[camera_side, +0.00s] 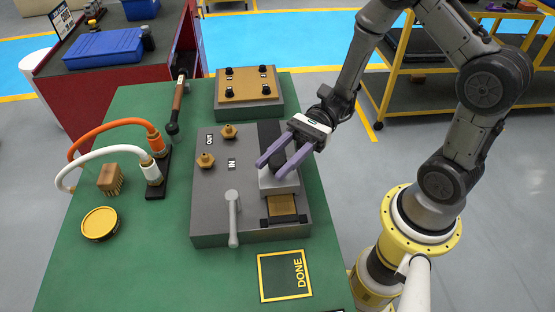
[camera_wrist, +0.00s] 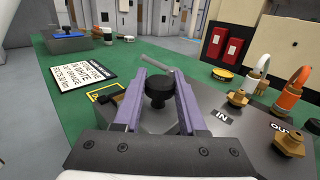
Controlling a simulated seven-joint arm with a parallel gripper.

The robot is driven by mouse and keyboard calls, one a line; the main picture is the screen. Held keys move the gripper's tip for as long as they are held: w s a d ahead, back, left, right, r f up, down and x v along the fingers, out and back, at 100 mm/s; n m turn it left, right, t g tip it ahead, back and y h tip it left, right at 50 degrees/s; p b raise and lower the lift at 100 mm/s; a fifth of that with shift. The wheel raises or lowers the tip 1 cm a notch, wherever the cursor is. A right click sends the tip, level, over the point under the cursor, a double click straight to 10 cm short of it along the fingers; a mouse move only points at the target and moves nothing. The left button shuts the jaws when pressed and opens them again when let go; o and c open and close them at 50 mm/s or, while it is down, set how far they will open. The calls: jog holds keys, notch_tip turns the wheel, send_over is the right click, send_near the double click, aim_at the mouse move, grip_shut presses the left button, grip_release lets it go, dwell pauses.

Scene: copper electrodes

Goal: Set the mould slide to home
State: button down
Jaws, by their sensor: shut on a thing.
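The mould slide (camera_side: 284,186) is a light grey block on a dark track on top of the grey machine (camera_side: 214,195). A black knob (camera_wrist: 157,88) stands on it. My gripper (camera_side: 272,160) has two purple fingers, one on each side of the knob, shut on it. In the wrist view, the knob sits between the fingertips of my gripper (camera_wrist: 165,92). The bare dark track (camera_side: 268,132) shows behind the slide. A copper-coloured cavity (camera_side: 282,204) lies uncovered in front of it. The fingers partly hide the knob in the side view.
A silver lever (camera_side: 233,215) stands at the machine's front. Brass fittings (camera_side: 205,160) sit by the IN and OUT labels. Orange (camera_side: 105,124) and white (camera_side: 105,145) hoses, a brush (camera_side: 110,179) and a yellow tin (camera_side: 100,223) lie left. The DONE square (camera_side: 284,275) is empty.

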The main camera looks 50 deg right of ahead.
jog(key=shift+s+a, duration=0.1)
jog(key=shift+s+a, duration=1.55)
jog(key=shift+s, duration=0.05)
jog(key=shift+c, duration=2.3)
grip_release()
jog(key=shift+w+d, duration=0.15)
jog(key=shift+d, duration=0.4)
jog(key=d, duration=1.2)
jog(key=shift+d, duration=0.35)
